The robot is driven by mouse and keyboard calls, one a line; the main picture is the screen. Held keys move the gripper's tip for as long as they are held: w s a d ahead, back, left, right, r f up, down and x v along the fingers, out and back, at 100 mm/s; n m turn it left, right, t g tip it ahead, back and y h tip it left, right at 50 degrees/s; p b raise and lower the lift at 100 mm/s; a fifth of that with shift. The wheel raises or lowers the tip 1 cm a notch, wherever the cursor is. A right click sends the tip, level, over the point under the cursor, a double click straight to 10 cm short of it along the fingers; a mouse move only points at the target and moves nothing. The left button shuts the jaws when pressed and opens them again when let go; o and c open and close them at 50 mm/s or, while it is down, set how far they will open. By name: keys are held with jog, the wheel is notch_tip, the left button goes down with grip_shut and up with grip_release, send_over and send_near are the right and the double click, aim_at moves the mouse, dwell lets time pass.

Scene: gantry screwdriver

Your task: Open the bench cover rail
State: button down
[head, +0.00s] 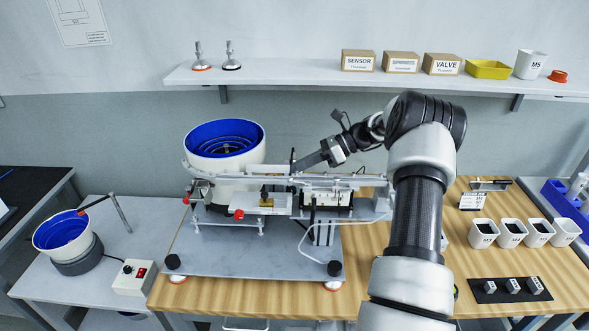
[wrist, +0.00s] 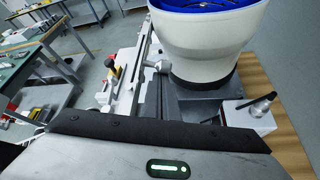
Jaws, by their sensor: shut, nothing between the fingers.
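A long silver rail (head: 345,181) runs left to right across the gantry fixture above the grey base plate (head: 255,255). In the wrist view the rail (wrist: 128,85) runs away from the camera, left of the white bowl feeder. I cannot tell for certain which part is the cover rail. My gripper (head: 297,163) is shut and empty, reaching left from the arm at about the middle of the rail, just behind or above it. Contact with the rail cannot be told.
The blue-lined bowl feeder (head: 225,148) stands close behind the rail, left of my gripper. A shelf (head: 300,75) with boxes hangs above. White cups (head: 483,234) stand on the right. A smaller feeder (head: 65,235) is at the left.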

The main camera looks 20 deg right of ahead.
jog(key=shift+r+n+t+h+p, duration=0.3)
jog(key=shift+r+n+t+p, duration=0.2)
jog(key=shift+r+n+t, duration=0.4)
jog(key=shift+r, duration=0.15)
